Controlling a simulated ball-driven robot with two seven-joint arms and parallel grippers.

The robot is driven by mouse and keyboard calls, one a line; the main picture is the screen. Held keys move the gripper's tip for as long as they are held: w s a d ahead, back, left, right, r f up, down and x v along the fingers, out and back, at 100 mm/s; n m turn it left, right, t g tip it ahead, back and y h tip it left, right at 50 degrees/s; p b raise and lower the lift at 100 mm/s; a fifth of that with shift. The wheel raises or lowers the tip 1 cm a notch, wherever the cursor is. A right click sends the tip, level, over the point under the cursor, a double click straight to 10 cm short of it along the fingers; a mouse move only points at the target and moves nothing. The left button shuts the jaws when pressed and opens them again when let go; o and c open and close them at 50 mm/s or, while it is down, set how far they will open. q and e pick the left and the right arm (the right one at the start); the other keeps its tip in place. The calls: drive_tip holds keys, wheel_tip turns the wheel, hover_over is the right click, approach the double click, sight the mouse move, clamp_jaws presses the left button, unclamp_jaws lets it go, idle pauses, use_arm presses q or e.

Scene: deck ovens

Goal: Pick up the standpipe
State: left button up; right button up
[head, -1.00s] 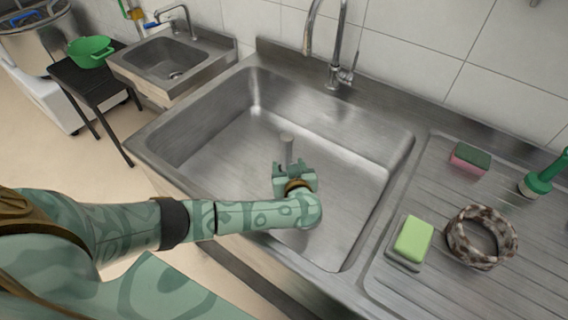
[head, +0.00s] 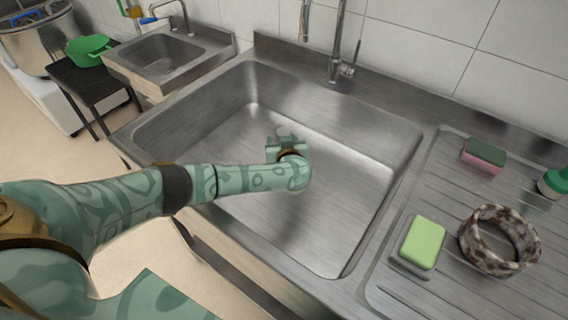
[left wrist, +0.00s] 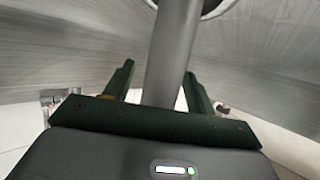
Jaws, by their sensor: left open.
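The standpipe (left wrist: 173,45) is a plain grey metal tube standing in the large sink basin. In the left wrist view it runs between my two dark fingers, which are apart on either side of it. My left gripper (head: 286,141) is open around the standpipe, low in the basin; it also shows in the left wrist view (left wrist: 158,75). In the head view only the pale top of the standpipe (head: 284,130) shows past the gripper; the rest is hidden. I cannot tell whether either finger touches it. My right gripper is not in view.
The basin walls (head: 350,135) surround the gripper, with bare floor around it. A tap (head: 338,65) stands behind. On the drainboard at right are a green soap block (head: 423,241), a patterned ring (head: 500,240) and a sponge (head: 484,154). A smaller sink (head: 160,55) is at back left.

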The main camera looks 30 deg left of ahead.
use_arm(q)
clamp_jaws()
drive_tip(key=shift+r, duration=0.1)
